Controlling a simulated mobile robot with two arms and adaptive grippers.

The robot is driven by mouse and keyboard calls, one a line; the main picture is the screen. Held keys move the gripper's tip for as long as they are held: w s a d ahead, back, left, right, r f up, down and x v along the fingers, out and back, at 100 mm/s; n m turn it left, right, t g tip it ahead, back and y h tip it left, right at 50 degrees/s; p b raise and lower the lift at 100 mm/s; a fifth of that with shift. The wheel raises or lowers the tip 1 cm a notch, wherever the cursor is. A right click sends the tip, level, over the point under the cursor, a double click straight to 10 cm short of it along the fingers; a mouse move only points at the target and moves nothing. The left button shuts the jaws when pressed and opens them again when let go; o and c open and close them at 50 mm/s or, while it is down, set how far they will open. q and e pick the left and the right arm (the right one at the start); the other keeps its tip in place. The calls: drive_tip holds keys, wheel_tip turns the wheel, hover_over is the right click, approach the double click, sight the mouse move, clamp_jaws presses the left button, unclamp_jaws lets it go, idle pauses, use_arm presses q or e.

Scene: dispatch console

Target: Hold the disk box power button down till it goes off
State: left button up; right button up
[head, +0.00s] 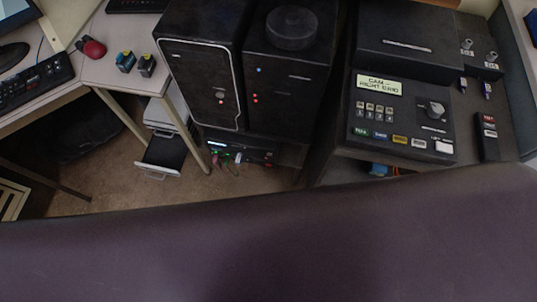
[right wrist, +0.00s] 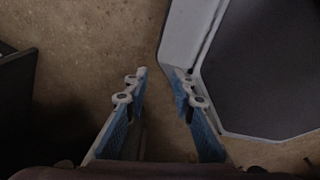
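Two black box units stand side by side in the head view. The left tower (head: 203,82) has a silver-edged front with a small round button (head: 220,95). The right box (head: 287,85) has a blue light and red lights on its front. I cannot tell for certain which is the disk box. A low black unit (head: 240,147) with green lights and plugged leads sits below them. My right gripper (right wrist: 160,88) shows in the right wrist view, its blue-padded fingers apart with nothing between them, above brown floor. My left gripper is in neither view.
A large dark purple surface (head: 270,235) fills the bottom of the head view. A control console (head: 402,110) stands right, a desk (head: 125,50) left, with an open drawer (head: 163,152) below. A light-rimmed dark panel (right wrist: 265,70) is close beside my right gripper.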

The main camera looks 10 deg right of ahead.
drive_tip(key=shift+c, duration=0.3)
clamp_jaws()
drive_tip(key=shift+d, duration=0.1)
idle(0.9)
